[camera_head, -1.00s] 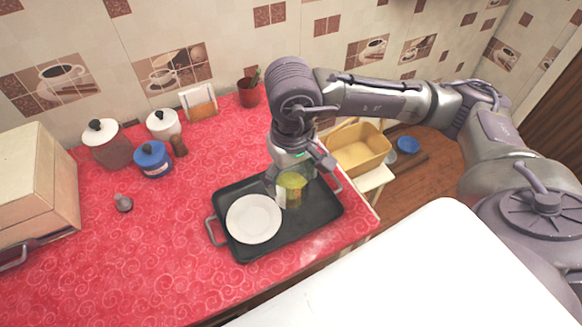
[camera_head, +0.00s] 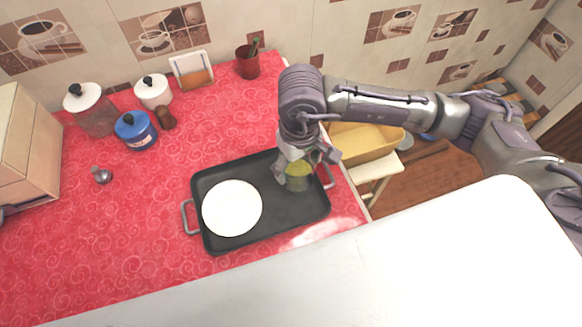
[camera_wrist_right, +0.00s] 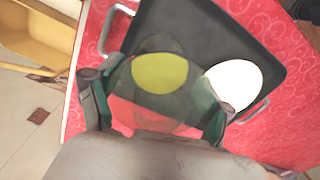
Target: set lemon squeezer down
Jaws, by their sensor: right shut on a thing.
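The lemon squeezer (camera_head: 299,177) looks like a clear cup with a yellow-green part. My right gripper (camera_head: 292,172) is shut on it, over the right half of a black tray (camera_head: 240,170). In the right wrist view, the squeezer (camera_wrist_right: 160,73) shows between the two fingers of the right gripper (camera_wrist_right: 152,100), with the tray (camera_wrist_right: 205,30) behind it. I cannot tell whether its base touches the tray. A white plate (camera_head: 232,208) lies on the tray's left half, apart from the squeezer.
The tray has metal handles and lies near the front edge of the red counter (camera_head: 100,240). Jars, including a blue one (camera_head: 135,130), a small grey object (camera_head: 102,175) and a red pot (camera_head: 248,62) stand farther back. A yellow bin (camera_head: 362,143) is to the right.

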